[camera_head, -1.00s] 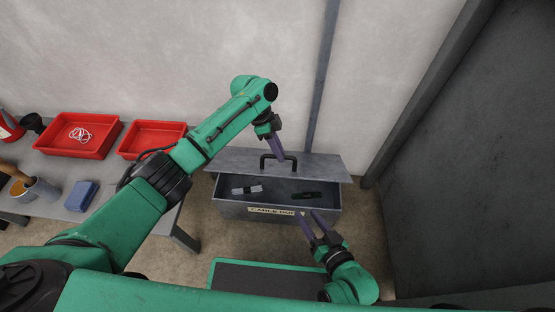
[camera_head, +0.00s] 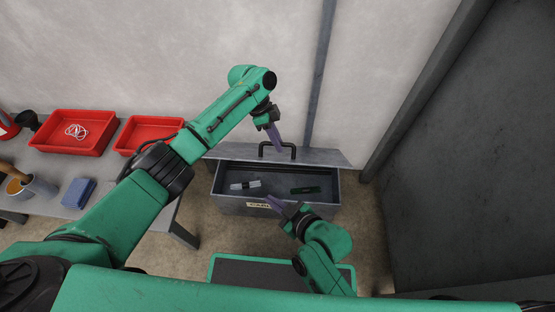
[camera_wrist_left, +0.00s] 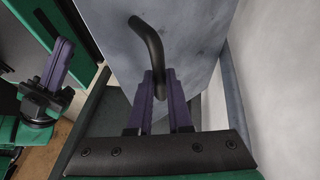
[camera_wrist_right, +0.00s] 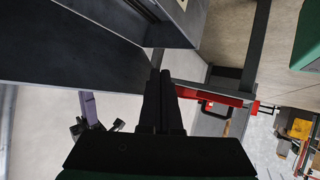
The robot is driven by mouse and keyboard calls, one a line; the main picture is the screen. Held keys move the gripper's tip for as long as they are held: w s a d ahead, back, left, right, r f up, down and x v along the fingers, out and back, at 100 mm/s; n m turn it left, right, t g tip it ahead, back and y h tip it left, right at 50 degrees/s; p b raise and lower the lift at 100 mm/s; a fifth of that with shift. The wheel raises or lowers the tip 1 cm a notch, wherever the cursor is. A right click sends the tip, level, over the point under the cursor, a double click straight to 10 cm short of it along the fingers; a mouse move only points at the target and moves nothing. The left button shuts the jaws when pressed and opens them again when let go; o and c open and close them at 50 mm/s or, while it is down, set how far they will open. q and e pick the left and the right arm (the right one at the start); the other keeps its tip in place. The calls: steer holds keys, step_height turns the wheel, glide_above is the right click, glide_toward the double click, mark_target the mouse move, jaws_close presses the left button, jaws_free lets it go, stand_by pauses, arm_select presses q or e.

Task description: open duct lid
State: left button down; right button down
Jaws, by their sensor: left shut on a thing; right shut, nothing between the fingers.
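The grey metal duct box (camera_head: 310,208) stands by the wall with a label on its front. Its lid (camera_head: 325,157) is tilted up at the back, leaving the box open. The black lid handle (camera_head: 293,150) also shows in the left wrist view (camera_wrist_left: 150,42). My left gripper (camera_head: 280,147) is shut on the handle; the left wrist view (camera_wrist_left: 160,82) shows the fingers around its end. My right gripper (camera_head: 272,201) is shut and empty, over the front edge of the box. It is dark in the right wrist view (camera_wrist_right: 162,78).
Inside the box lie a light grey item (camera_head: 245,185) and a dark green item (camera_head: 305,189). A table at left holds red trays (camera_head: 72,132), a blue block (camera_head: 79,193) and a cup (camera_head: 38,188). A dark wall (camera_head: 470,160) stands at right.

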arm_select(q)
steer(key=shift+w+a+f, duration=0.1)
steer(key=shift+a+f, duration=0.15)
steer(key=shift+a, duration=0.05)
arm_select(e)
steer(key=a+r+n+g+h, duration=0.25)
steer(key=a+n, duration=0.25)
steer(key=n, duration=0.6)
steer(key=d+r+n+h, duration=0.5)
steer(key=r+n+h, duration=0.15)
steer(key=n, duration=0.65)
steer(key=w+f, duration=0.5)
steer(key=w, duration=0.3)
steer(key=shift+w+d, duration=0.2)
